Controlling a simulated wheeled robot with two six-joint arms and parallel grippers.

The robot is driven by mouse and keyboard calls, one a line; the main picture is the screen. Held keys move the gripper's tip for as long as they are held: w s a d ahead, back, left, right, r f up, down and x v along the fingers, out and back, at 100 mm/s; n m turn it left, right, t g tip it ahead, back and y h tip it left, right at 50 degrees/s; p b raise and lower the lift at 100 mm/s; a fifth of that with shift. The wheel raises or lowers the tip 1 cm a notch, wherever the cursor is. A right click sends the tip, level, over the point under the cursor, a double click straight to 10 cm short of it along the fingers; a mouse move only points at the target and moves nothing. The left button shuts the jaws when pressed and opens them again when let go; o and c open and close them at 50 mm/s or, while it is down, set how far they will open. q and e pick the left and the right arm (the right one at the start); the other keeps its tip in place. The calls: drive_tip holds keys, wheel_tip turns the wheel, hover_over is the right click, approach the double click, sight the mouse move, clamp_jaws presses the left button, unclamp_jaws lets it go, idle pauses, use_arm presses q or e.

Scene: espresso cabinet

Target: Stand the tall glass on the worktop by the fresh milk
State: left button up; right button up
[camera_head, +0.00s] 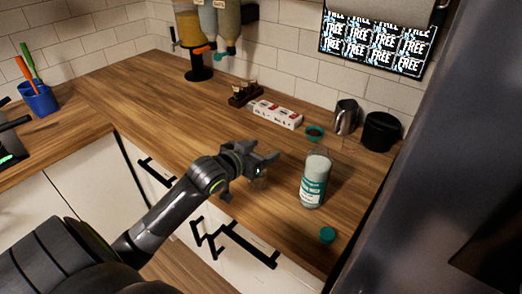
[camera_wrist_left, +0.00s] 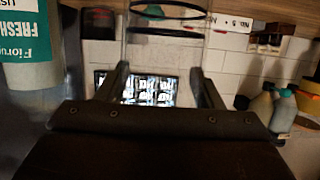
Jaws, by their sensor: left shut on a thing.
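The fresh milk is a bottle with white contents and a green label (camera_head: 313,190), upright on the worktop (camera_head: 170,125) near its front edge. It also shows, upside down, at the upper left of the left wrist view (camera_wrist_left: 28,50). My left gripper (camera_head: 267,161) is left of the bottle, apart from it, near the front edge. It is shut on the tall glass (camera_wrist_left: 167,45), which is clear and shows between the fingers in the left wrist view. In the head view the glass is barely visible, and its base is hard to make out. My right gripper is not in view.
A green lid (camera_head: 327,235) lies in front of the bottle. Behind stand a small green-rimmed item (camera_head: 314,132), a metal jug (camera_head: 346,117), a black canister (camera_head: 381,132) and a white carton (camera_head: 275,115).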

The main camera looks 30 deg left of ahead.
use_arm(q)
drive_tip(key=shift+f, duration=0.15)
drive_tip(key=o, duration=1.5)
drive_tip(key=v, duration=1.2)
drive_tip(key=shift+r+p, duration=0.2)
drive_tip(key=shift+p, duration=0.15)
